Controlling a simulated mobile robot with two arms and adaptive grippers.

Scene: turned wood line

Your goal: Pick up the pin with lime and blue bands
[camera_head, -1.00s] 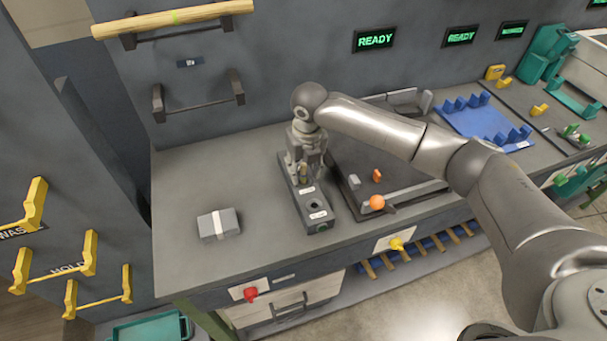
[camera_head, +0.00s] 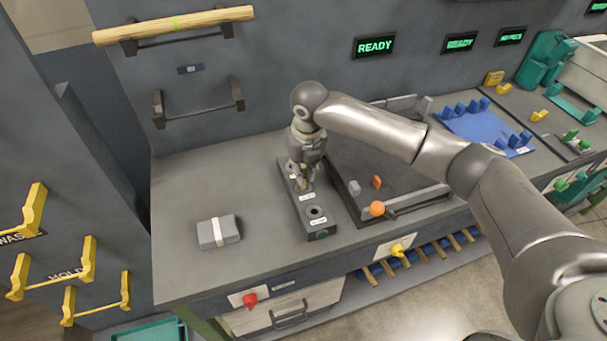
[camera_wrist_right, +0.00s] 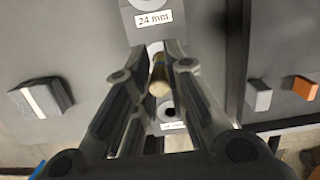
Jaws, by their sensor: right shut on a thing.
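My right gripper (camera_head: 303,186) is over the dark gauge block (camera_head: 318,229), with its fingers pointing down. In the right wrist view the two fingers (camera_wrist_right: 160,88) are shut on a pale wooden pin (camera_wrist_right: 159,82), seen nearly end-on. An open round hole (camera_head: 315,210) shows in the block in front of the gripper. My left gripper is not in view.
A grey block with a white band (camera_head: 218,232) lies on the bench to the left. A dark tray with an orange ball-ended lever (camera_head: 377,208) is close on the right. The bench's left part is mostly clear.

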